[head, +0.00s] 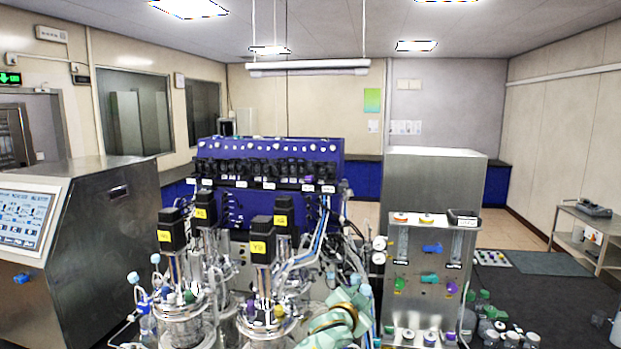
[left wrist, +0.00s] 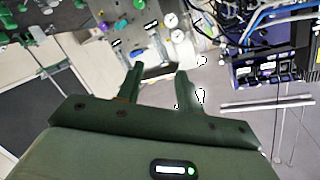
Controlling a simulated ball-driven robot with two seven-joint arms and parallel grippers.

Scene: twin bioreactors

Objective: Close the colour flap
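No part in view can be told for sure as the colour flap. A steel panel (head: 424,270) right of centre in the head view carries coloured handles: a green one (head: 400,285), a blue one (head: 432,248), a teal one (head: 429,278) and a purple one (head: 452,288). My left gripper (head: 346,308) is low in the head view, left of this panel, its fingertips hard to make out. In the left wrist view, my left gripper (left wrist: 157,74) has its two fingers apart with nothing seen between them. The panel shows upside down beyond them. My right gripper is not in view.
Glass bioreactor vessels (head: 262,318) with black motors (head: 263,240) and tubing crowd the area left of my left gripper. A blue rack (head: 265,160) stands behind. A steel cabinet (head: 115,235) is at left. Several bottles (head: 486,312) stand at lower right.

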